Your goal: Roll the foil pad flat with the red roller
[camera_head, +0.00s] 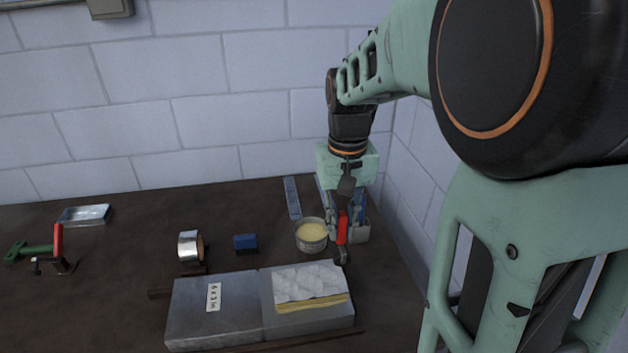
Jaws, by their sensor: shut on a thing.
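My gripper (347,193) points down at the back right of the bench. It is shut on the red roller (342,228), which hangs upright behind the foil pad and just right of an open tin. The fingertips are small and partly dark in this view. The foil pad (308,281) is silver and quilted with a yellowish layer showing along its front edge. It lies on the right part of a grey metal duct (215,318). My gripper is behind the pad and to its right, apart from it.
The tin (311,236) holds a pale yellow substance. A blue block (245,243), a foil tape roll (190,246), a green-handled tool (35,248) and a metal tray (85,215) stand to the left. A blue strip (292,198) lies behind the tin. Walls close off the back and right.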

